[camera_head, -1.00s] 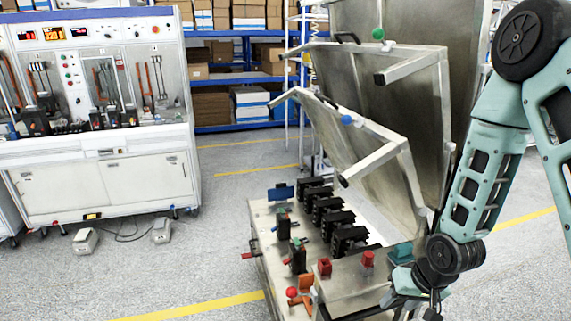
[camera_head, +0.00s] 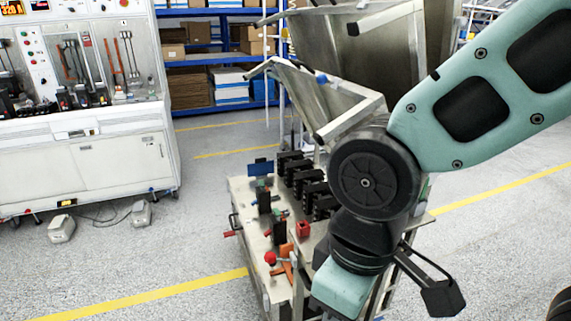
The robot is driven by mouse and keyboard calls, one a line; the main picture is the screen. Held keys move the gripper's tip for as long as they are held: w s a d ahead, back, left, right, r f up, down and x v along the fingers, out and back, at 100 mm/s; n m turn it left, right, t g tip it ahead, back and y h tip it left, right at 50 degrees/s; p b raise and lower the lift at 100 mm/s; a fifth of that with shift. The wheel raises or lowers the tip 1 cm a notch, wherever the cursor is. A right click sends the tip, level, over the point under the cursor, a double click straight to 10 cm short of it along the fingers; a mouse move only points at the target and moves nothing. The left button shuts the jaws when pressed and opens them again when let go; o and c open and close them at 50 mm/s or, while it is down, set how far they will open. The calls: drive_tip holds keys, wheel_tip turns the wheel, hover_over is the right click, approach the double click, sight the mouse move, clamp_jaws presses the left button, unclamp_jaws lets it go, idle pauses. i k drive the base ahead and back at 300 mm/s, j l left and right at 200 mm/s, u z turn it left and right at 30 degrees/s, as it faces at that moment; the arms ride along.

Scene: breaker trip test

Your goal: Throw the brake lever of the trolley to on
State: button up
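The trolley (camera_head: 245,205) is a metal-topped unit with black breaker blocks (camera_head: 296,172) and raised metal lids, right of centre. A lever with a red ball knob (camera_head: 270,258) stands at its near end, beside an orange part (camera_head: 286,270). A small red handle (camera_head: 232,233) sticks out from its left side. I cannot tell which of these, if any, is the brake lever, or its position. My arm hangs in front of the trolley's right part and hides much of it. My fingertips do not show; the arm's lower end meets the bottom edge of the picture.
A white test bench (camera_head: 90,150) with panels and tools stands at the left, with two small grey boxes (camera_head: 62,228) on the floor before it. Blue shelves (camera_head: 215,64) with cartons stand behind.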

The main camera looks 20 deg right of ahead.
sight(270, 258)
drive_tip(key=k+l, duration=0.1)
drive_tip(key=l, duration=0.35)
drive_tip(key=k+l+u, duration=0.1)
drive_tip(key=l, duration=0.4)
drive_tip(key=k+l, duration=0.1)
drive_tip(key=l, duration=0.35)
drive_tip(key=k+l, duration=0.15)
drive_tip(key=l, duration=0.35)
drive_tip(key=i+u, duration=0.05)
